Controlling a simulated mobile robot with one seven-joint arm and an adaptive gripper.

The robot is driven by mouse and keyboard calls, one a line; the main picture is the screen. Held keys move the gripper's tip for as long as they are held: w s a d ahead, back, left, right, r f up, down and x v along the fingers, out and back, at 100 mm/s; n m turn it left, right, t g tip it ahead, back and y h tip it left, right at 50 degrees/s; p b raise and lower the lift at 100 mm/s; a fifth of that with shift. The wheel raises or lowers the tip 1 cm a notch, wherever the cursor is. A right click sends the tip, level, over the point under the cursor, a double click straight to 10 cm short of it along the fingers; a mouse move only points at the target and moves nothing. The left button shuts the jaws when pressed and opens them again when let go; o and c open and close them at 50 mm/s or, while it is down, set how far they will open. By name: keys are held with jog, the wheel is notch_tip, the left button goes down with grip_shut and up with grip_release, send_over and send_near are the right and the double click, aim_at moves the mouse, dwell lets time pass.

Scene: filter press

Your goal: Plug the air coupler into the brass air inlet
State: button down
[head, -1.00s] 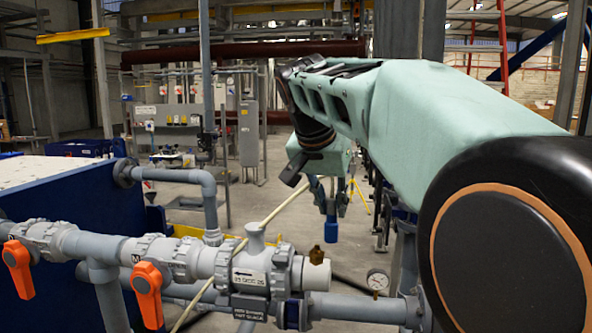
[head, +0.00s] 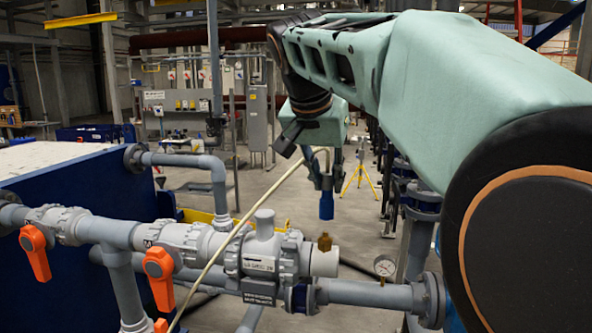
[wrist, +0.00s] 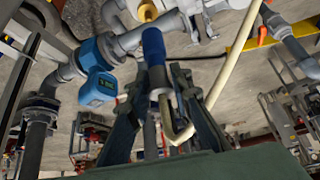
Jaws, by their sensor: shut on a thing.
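My gripper (head: 326,182) is shut on the air coupler, a blue sleeve (head: 326,206) that points downward. The brass air inlet (head: 324,242) stands upright on the grey pipework just below the coupler in the head view, with a visible gap between them. In the wrist view the blue coupler (wrist: 153,46) sticks out beyond the gripper fingers (wrist: 154,88). The brass inlet (wrist: 148,12) shows at the top edge, just beyond the coupler's tip and nearly in line with it. A cream hose (wrist: 228,75) bends back from the coupler's rear.
Grey pipes and a valve body (head: 262,250) surround the inlet, with orange valve handles (head: 159,277) at left. A pressure gauge (head: 384,266) stands to the right. A blue meter (wrist: 98,88) is left of the coupler in the wrist view. The hose crosses in front of the pipework.

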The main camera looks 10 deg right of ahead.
aim_at(325, 199)
jog(key=shift+f, duration=1.9)
jog(key=shift+s, duration=0.1)
jog(key=shift+f+b, duration=0.75)
dwell(0.8)
jog(key=c, duration=1.7)
grip_release()
jog(key=shift+o, duration=0.2)
jog(key=shift+r, duration=0.1)
jog(key=shift+r, duration=4.95)
